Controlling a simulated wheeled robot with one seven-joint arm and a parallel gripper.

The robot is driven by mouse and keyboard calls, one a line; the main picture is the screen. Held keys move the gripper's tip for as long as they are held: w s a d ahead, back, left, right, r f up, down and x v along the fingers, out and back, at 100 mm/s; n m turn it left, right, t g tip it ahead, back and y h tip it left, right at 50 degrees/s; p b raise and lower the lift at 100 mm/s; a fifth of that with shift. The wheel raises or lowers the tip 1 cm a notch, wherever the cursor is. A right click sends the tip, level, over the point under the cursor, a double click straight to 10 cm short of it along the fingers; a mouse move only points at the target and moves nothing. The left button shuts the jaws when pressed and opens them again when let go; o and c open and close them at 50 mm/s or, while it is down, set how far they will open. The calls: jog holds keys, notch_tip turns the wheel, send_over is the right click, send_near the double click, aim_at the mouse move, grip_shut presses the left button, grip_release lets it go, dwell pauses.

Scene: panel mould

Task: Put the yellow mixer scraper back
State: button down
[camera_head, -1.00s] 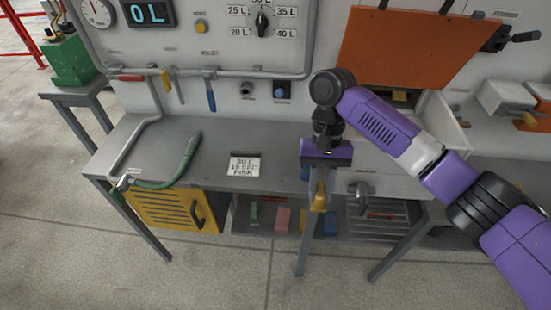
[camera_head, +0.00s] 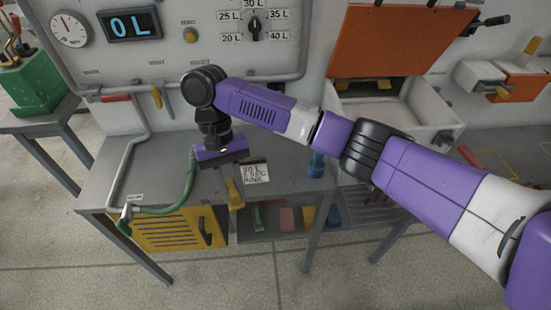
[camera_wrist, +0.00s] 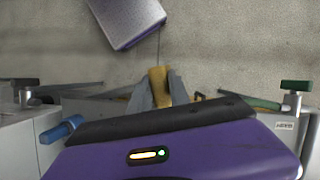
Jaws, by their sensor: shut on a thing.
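My gripper (camera_head: 235,198) points down over the front part of the bench, near its front edge. It is shut on a yellow piece, which I take to be the yellow mixer scraper (camera_head: 234,184). In the wrist view the scraper (camera_wrist: 158,84) sits between the grey fingers (camera_wrist: 157,98); most of its shape is hidden. A small yellow-handled tool (camera_head: 156,96) hangs from the wall rail beside a red-handled one (camera_head: 116,98). The rail behind my arm is hidden.
A green hose (camera_head: 188,178) lies on the bench left of my gripper. A card (camera_head: 256,172) lies just behind it. A blue handle (camera_head: 317,165) stands to the right. Below are a yellow slatted door (camera_head: 172,232) and a shelf with coloured blocks (camera_head: 288,218). An orange lid (camera_head: 400,42) stands raised.

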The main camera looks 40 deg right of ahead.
jog(key=w+d+r+m+t+y+p, duration=0.3)
jog(key=w+d+r+m+p, duration=0.1)
jog(key=w+d+r+m, duration=0.55)
jog(key=s+d+r+m+t+h, duration=0.1)
jog(key=s+d+m+t, duration=0.15)
jog(key=d+m, duration=0.55)
jog(key=s+d+r+m+t+h, duration=0.1)
jog(key=d+m+t, duration=0.2)
jog(key=d+m, duration=0.5)
jog(key=shift+s+d+f+b, duration=0.15)
jog(key=shift+f+b, duration=0.2)
jog(key=shift+f, duration=4.7)
jog(key=shift+s+d+f+b, duration=0.1)
jog(key=shift+f+b, duration=0.2)
jog(key=shift+f, duration=4.7)
jog(key=shift+f, duration=0.2)
jog(key=c, duration=1.2)
grip_release()
